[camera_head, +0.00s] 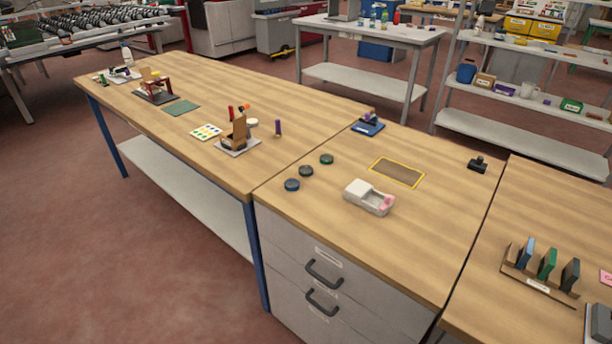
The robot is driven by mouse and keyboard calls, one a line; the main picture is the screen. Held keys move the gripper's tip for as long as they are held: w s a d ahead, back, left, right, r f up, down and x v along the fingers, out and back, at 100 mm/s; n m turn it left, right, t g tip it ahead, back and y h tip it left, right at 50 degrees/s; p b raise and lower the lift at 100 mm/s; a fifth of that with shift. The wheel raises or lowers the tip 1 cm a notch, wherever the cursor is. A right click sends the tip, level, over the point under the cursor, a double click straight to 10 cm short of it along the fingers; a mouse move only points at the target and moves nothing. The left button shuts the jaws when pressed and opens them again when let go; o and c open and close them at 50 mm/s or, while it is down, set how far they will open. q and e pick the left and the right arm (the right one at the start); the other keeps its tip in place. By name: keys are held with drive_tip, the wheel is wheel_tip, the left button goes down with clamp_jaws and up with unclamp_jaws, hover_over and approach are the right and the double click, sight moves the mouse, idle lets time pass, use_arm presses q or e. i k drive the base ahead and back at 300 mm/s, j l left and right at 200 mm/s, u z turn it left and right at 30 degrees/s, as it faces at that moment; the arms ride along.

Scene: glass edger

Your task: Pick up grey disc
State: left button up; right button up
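Three small dark round discs lie in a slanting row on the wooden top of the drawer cabinet (410,250), near its left edge. The middle one (306,171) looks dark grey to black. The nearest disc (292,185) has a blue tint, and the farthest disc (326,159) has a green tint. The discs lie flat and apart from each other, with nothing on top of them. Neither of my grippers shows in the head view.
A white dispenser with a pink part (368,197) stands right of the discs. A rack of coloured blocks (540,284) stands at right. The cabinet top's front is bare.

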sight(305, 171)
drive_tip(key=z, duration=0.85)
drive_tip(key=i+j+z, duration=0.1)
drive_tip(key=j+z, duration=0.9)
drive_tip(key=j, duration=0.15)
drive_tip(key=k+j+z, duration=0.1)
drive_tip(key=j+z, duration=0.35)
drive_tip(key=j, duration=0.1)
